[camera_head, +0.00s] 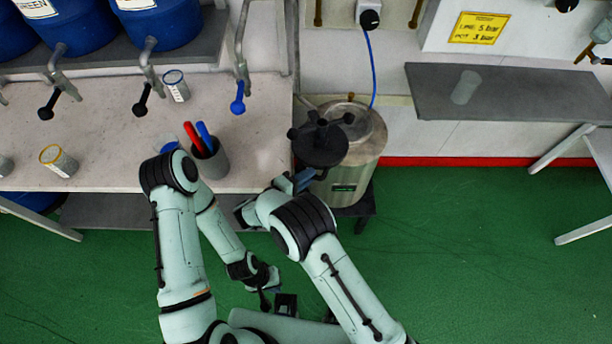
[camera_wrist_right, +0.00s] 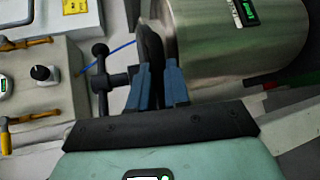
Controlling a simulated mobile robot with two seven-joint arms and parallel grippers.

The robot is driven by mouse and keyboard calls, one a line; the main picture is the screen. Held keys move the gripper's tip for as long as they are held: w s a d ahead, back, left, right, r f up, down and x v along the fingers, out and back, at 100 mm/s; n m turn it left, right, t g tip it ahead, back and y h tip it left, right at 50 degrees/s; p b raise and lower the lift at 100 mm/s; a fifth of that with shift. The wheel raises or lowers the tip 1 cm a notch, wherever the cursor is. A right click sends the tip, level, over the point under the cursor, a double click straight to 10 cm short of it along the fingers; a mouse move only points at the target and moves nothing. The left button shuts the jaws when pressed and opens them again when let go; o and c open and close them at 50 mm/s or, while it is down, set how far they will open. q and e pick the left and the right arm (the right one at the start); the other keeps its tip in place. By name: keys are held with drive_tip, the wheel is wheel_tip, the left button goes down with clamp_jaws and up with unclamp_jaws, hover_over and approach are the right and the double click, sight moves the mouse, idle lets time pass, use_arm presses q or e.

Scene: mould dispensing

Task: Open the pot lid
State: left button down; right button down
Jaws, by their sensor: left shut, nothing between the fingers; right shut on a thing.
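The steel pot (camera_head: 350,178) stands on a dark stand right of the bench; in the right wrist view its metal wall (camera_wrist_right: 240,45) shows close by. The black lid (camera_head: 320,150), with knobs around its edge, sits toward the pot's left front, and part of the grey pot top shows behind it. My right gripper (camera_head: 303,180) is shut on the lid's near edge; in the right wrist view its blue fingers are on either side of the dark lid (camera_wrist_right: 151,42). I cannot tell how far the lid is raised. My left gripper (camera_head: 286,303) is shut and empty, low above the floor.
The bench (camera_head: 110,110) on the left carries a grey cup (camera_head: 213,163) with red and blue handles, small beakers and taps. A blue hose (camera_head: 371,70) runs down behind the pot. A grey shelf (camera_head: 520,95) is on the right. Green floor is free at right.

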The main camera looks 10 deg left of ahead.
use_arm(q)
drive_tip(key=shift+a, duration=0.1)
use_arm(e)
drive_tip(key=shift+a, duration=0.15)
drive_tip(key=c, duration=1.1)
unclamp_jaws()
use_arm(q)
drive_tip(key=shift+r, duration=0.1)
